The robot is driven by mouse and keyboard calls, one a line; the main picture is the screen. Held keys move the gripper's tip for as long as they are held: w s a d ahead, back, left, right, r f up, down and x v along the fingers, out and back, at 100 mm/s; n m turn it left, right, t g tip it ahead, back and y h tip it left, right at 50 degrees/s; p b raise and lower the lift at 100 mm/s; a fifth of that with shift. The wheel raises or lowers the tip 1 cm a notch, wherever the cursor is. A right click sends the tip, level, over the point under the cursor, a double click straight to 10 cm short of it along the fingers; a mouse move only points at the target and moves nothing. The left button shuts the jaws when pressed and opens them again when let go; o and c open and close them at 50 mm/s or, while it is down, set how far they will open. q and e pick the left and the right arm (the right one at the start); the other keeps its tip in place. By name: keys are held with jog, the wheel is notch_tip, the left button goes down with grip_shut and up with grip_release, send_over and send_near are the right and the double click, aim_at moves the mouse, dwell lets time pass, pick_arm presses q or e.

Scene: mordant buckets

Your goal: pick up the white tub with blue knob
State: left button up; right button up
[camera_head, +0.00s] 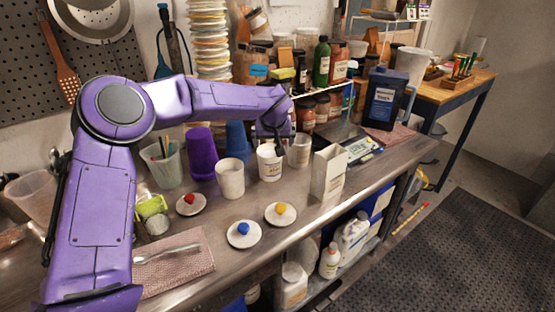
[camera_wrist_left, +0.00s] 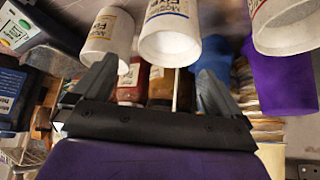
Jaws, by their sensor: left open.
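A white lid with a blue knob (camera_head: 243,234) lies flat on the metal bench, apart from any tub. A white lid with a red knob (camera_head: 190,203) and one with a yellow knob (camera_head: 280,213) lie near it. Three lidless white tubs stand behind: a left tub (camera_head: 230,178), a middle tub (camera_head: 269,163) and a right tub (camera_head: 299,151). My left gripper (camera_head: 271,132) is just above and behind the middle tub. In the left wrist view, the gripper (camera_wrist_left: 155,68) is open and empty, with the labelled middle tub (camera_wrist_left: 170,30) beyond its fingertips.
A white carton (camera_head: 328,172) and a scale (camera_head: 355,150) stand to the right. Jars and bottles crowd behind. A spoon (camera_head: 166,253) lies on a cloth in front.

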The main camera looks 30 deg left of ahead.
aim_at(270, 153)
pick_arm(q)
jog(key=x, duration=0.2)
jog(key=s+p+x, duration=0.1)
jog(key=x, duration=0.5)
jog(key=shift+s+a+f+p, duration=0.2)
jog(key=shift+a+f+p, duration=0.05)
jog(key=shift+p, duration=0.05)
jog(key=c, duration=0.8)
pick_arm(e)
jog(key=shift+s+r, duration=0.25)
jog(key=shift+r, duration=0.65)
